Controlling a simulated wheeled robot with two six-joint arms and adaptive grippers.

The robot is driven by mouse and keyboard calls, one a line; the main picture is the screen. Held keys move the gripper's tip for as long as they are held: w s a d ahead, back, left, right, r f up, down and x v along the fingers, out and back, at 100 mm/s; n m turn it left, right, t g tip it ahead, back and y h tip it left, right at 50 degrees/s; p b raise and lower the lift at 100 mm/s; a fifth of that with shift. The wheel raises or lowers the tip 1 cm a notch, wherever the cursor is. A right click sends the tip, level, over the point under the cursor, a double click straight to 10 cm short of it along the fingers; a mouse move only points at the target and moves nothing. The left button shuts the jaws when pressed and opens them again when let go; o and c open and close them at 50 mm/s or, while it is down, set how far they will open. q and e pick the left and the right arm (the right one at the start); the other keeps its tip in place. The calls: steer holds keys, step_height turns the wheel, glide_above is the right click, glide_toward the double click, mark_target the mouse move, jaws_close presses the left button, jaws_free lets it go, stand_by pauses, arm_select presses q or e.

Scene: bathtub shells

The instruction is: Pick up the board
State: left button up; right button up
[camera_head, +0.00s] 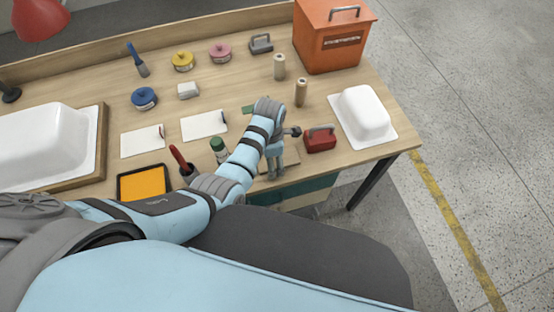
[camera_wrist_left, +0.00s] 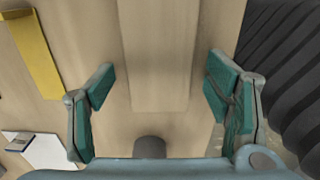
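A pale wooden board (camera_wrist_left: 155,65) shows in the left wrist view, long and flat, close in colour to the table top under it. It lies between the two green-padded fingers of my left gripper (camera_wrist_left: 160,105), which is open. Gaps show between the board and both pads. In the head view my left gripper (camera_head: 275,172) points down near the table's front edge, and part of the board (camera_head: 292,160) shows beside it; the rest is hidden by the gripper. My right gripper is in neither view.
Close by on the table (camera_head: 385,148) are a red block with a handle (camera_head: 320,140), a white tub shell (camera_head: 364,115), a brown bottle (camera_head: 300,92) and a green-capped jar (camera_head: 218,148). An orange box (camera_head: 330,40) stands at the back right. Floor lies beyond the right edge.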

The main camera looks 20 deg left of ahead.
arm_select(q)
steer(key=shift+r, duration=0.1)
steer(key=c, duration=1.1)
